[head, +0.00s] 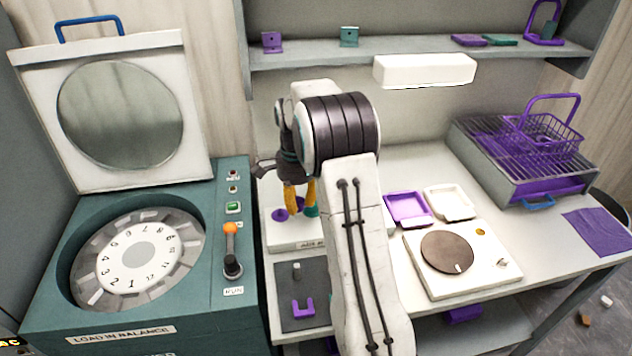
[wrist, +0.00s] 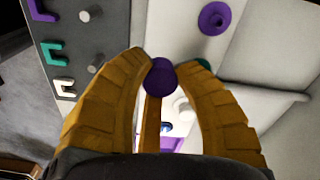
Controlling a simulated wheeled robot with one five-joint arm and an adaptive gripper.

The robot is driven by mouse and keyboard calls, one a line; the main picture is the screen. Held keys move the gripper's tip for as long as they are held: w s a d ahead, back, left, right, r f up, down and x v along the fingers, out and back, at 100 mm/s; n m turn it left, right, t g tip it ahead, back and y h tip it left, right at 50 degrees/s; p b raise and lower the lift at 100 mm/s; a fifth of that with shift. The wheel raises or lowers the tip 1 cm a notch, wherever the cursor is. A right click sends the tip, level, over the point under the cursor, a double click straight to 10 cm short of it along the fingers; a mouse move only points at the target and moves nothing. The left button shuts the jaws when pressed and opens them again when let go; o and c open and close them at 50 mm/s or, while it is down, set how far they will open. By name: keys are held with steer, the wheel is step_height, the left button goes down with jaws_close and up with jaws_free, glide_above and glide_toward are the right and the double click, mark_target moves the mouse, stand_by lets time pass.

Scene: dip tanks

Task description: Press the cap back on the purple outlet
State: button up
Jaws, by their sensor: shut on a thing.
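My gripper (wrist: 162,68) is shut on a small round purple cap (wrist: 159,78), held between its yellow fingertips in the wrist view. In the head view my gripper (head: 300,207) points down over the white labelled block, and the arm hides part of that area. The purple outlet (wrist: 214,18), a round flange with a darker centre, is apart from the cap, above and right of it in the wrist view. It shows in the head view (head: 280,215) just left of the fingertips. A teal piece (wrist: 203,65) is partly hidden behind the right finger; it also shows in the head view (head: 312,211).
A dark panel (head: 288,323) with coloured clips and grey pegs lies in front of the white block (head: 284,246). A teal machine (head: 180,322) with a raised lid stands left. Trays, a turntable unit (head: 418,276) and a rack (head: 502,172) stand right. A shelf (head: 405,46) hangs above.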

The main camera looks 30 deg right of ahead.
mark_target(280, 209)
steer(key=w+f, duration=0.1)
steer(key=w, duration=0.1)
steer(key=w+a+f+p, duration=0.1)
steer(key=w, duration=0.1)
steer(key=w+f, duration=0.1)
steer(key=w, duration=0.1)
steer(key=shift+w+a+p, duration=0.3)
steer(key=shift+w+p, duration=0.05)
steer(key=shift+w+d+r+m, duration=0.15)
steer(key=shift+w+r+m, duration=0.25)
steer(key=shift+w, duration=0.35)
steer(key=shift+w+d+m, duration=0.1)
steer(key=shift+w+m, duration=0.15)
steer(key=shift+m, duration=0.15)
steer(key=shift+f, duration=0.1)
steer(key=shift+f+b, duration=1.6)
steer(key=shift+f, duration=0.45)
steer(key=shift+f+b, duration=0.5)
steer(key=shift+f, duration=0.55)
stand_by(0.4)
